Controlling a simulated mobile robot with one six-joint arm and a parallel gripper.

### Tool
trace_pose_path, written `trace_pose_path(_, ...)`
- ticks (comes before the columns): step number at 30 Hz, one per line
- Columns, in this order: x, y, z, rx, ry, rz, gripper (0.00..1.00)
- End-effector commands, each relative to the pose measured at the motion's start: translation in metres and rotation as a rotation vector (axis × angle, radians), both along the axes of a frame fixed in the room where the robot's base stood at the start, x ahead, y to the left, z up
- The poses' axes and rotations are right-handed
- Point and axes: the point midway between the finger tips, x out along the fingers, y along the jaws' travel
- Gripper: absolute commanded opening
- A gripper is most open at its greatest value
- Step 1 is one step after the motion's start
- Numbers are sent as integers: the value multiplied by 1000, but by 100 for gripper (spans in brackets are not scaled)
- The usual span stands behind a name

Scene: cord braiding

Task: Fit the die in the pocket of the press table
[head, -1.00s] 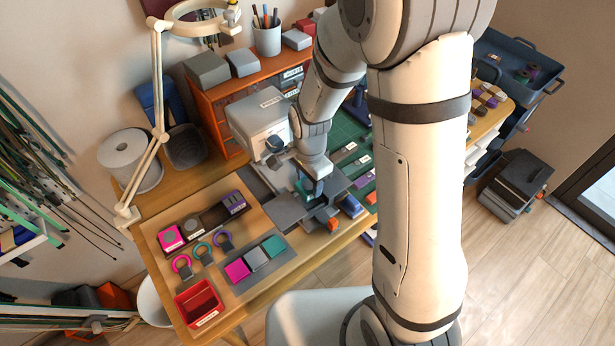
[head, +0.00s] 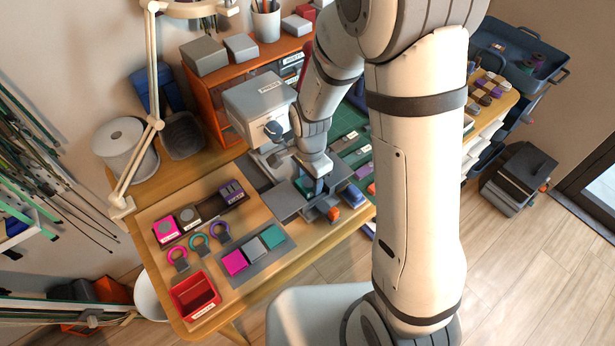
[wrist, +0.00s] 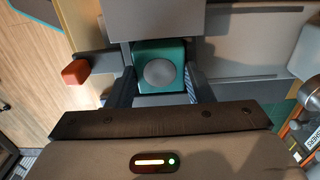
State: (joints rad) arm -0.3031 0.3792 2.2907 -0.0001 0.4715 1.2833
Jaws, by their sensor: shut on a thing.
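My gripper (wrist: 162,88) is shut on a teal die (wrist: 172,52) with a round grey disc on its face; one finger lies along each side. In the head view my gripper (head: 316,188) is over the press table (head: 288,204), in front of the grey press (head: 262,103). In the wrist view a grey block (wrist: 155,18) borders the die's far edge. The pocket is not clearly visible, and I cannot tell whether the die is above it or in it.
An orange-red knob (wrist: 76,72) on a dark bar sits left of the die. A tray (head: 262,262) with magenta, grey and teal blocks, a dark rack (head: 207,209) and a red bin (head: 195,296) lie left. An orange drawer cabinet (head: 212,110) stands behind.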

Motion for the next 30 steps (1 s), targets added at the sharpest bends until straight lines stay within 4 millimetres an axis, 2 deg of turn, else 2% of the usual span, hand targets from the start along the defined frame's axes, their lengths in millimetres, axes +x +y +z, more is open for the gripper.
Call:
trace_pose_path(1,0,0,0,0,0,0,20)
trace_pose_path(2,0,0,0,0,0,0,49)
trace_pose_path(10,0,0,0,0,0,1,71)
trace_pose_path(15,0,1,0,0,0,1,72)
trace_pose_path(21,0,0,0,0,0,1,87)
trace_pose_path(30,0,0,3,0,0,1,87)
